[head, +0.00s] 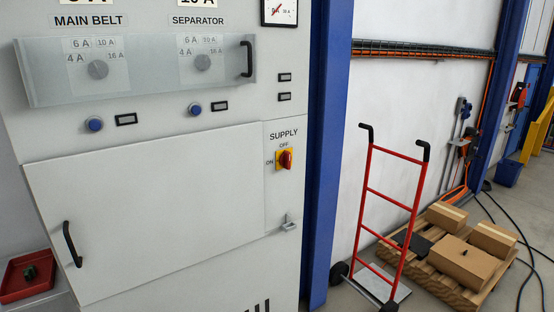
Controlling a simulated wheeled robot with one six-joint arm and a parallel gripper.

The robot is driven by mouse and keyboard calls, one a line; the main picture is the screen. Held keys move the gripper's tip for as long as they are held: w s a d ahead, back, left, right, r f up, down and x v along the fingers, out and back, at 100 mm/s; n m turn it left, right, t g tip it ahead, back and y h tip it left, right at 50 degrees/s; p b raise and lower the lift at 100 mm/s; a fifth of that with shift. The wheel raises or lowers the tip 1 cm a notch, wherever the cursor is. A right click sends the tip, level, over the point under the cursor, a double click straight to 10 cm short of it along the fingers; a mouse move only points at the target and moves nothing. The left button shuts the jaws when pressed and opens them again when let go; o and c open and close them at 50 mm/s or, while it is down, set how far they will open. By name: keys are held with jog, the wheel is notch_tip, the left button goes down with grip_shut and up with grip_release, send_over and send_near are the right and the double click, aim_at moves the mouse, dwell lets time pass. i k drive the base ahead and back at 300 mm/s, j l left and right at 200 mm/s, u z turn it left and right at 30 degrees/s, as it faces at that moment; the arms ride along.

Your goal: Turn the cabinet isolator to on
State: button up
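The cabinet isolator (286,160) is a red rotary handle on a yellow plate, under the label SUPPLY on the right side of the grey cabinet (210,250). OFF is printed above the plate and ON to its left. The red handle looks roughly upright, in line with OFF, though it is small in view. My gripper is not in the head view, and nothing covers the isolator.
A closed cabinet door with a black handle (72,244) is left of the isolator. A small metal latch (288,224) sits below it. A clear cover (140,68) fronts two dials above. A blue column (325,150) and red hand truck (393,210) stand right.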

aim_at(285, 159)
jog(key=i+l+u, duration=0.8)
jog(key=l, duration=0.3)
jog(key=i+l+u, duration=0.3)
jog(key=l, duration=0.2)
jog(key=k+j+z, duration=0.15)
jog(key=j, duration=0.15)
jog(key=k+j+z, duration=0.15)
jog(key=i+j, duration=0.05)
jog(key=j, duration=0.05)
